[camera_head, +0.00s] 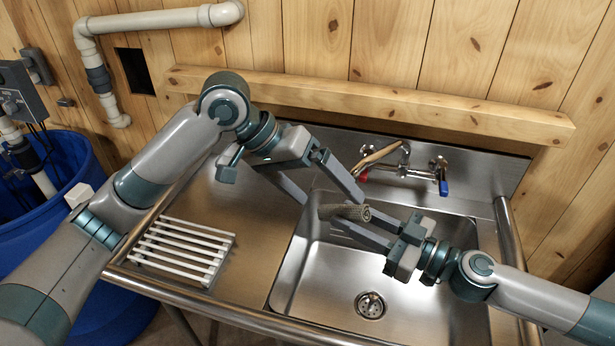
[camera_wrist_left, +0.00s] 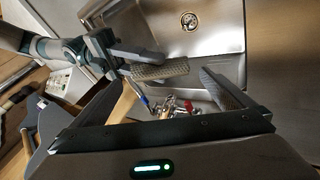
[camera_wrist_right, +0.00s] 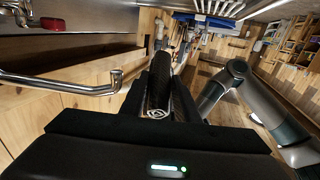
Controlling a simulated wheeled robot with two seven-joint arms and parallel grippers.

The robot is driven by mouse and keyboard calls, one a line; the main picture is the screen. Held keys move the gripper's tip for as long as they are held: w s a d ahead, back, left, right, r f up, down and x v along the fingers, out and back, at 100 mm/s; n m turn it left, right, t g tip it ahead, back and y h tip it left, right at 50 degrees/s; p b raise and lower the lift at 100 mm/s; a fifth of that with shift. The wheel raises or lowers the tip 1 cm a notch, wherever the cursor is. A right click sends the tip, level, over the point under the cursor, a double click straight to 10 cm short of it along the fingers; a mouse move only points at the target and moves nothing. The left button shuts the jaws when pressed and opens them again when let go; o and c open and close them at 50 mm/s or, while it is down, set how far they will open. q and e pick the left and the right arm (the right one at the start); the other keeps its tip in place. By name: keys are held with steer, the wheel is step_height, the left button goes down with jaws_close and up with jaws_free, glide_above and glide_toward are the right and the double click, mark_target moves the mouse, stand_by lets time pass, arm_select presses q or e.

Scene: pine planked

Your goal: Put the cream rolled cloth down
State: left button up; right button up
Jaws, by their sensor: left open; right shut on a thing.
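The rolled cloth (camera_head: 345,212) looks grey-beige and ribbed, with a spiral end. My right gripper (camera_head: 362,222) is shut on it and holds it above the sink basin (camera_head: 325,262). In the right wrist view the roll (camera_wrist_right: 157,100) sits between the dark fingers, its spiral end towards the camera. In the left wrist view the roll (camera_wrist_left: 160,71) lies across the space near the fingertips. My left gripper (camera_head: 332,200) is open, its two fingers apart close to the roll's left end. I cannot tell whether they touch it.
A white slatted rack (camera_head: 185,250) lies on the steel drainboard at left. The tap (camera_head: 400,168), with red and blue handles, stands behind the basin. A drain (camera_head: 370,305) shows in the basin floor. A blue barrel (camera_head: 75,160) stands at far left. The drainboard beside the rack is clear.

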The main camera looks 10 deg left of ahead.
mark_target(338, 207)
arm_select(q)
steer(key=shift+x, duration=2.6)
steer(key=c, duration=0.9)
steer(key=shift+r, duration=0.1)
steer(key=shift+c, duration=0.6)
arm_select(e)
steer(key=o, duration=1.2)
steer(key=shift+d, duration=0.1)
steer(key=v, duration=1.1)
steer(key=shift+s+d, duration=0.2)
steer(key=shift+d, duration=0.15)
